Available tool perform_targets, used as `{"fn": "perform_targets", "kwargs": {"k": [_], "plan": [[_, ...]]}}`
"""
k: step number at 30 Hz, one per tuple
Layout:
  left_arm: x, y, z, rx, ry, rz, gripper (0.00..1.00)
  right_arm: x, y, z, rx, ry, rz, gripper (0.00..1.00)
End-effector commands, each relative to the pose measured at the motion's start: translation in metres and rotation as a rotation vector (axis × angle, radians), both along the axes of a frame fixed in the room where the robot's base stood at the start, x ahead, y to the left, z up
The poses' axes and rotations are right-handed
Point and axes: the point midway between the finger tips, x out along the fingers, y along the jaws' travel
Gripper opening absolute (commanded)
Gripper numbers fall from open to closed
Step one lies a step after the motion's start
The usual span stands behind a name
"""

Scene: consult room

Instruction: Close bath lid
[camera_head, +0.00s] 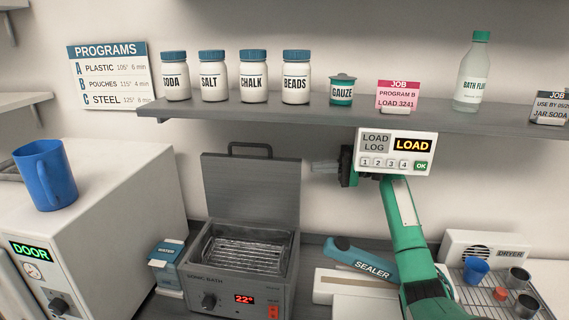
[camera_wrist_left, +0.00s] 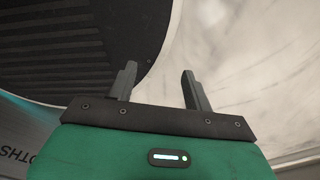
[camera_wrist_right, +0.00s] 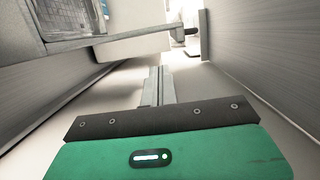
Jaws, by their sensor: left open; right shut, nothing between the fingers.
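The sonic bath (camera_head: 235,285) stands on the counter in the head view, with a wire basket inside. Its grey lid (camera_head: 250,190) stands upright at the back, with a dark handle (camera_head: 250,147) on its top edge. My right gripper (camera_head: 315,167) is to the right of the raised lid, fingers pointing left, apart from the handle in the picture. The right wrist view shows its fingers (camera_wrist_right: 158,73) shut together with nothing between them. My left gripper (camera_wrist_left: 157,72) is open and empty in its wrist view and is outside the head view.
A shelf (camera_head: 360,115) with jars and a bottle runs above the bath. A box marked DOOR with a blue mug (camera_head: 45,175) on it stands left. A sealer (camera_head: 360,262) lies right of the bath, below my right arm. A screen panel (camera_head: 396,152) shows LOAD.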

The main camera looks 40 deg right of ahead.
Motion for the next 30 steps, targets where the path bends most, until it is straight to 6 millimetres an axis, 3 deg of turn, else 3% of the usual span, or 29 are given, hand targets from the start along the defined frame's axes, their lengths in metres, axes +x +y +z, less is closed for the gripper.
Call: {"fn": "perform_targets", "kwargs": {"k": [9, 18, 30], "plan": [[-0.01, 0.021, 0.024, 0.023, 0.013, 0.002, 0.51, 0.026, 0.039, 0.004, 0.009, 0.009, 0.012, 0.0], [-0.009, 0.017, 0.044, 0.019, 0.013, 0.003, 0.51, 0.054, 0.075, 0.002, 0.008, 0.009, 0.009, 0.0], [-0.006, 0.007, 0.046, 0.008, 0.008, 0.0, 0.51, 0.06, 0.082, -0.001, 0.007, 0.009, 0.006, 0.0]]}}
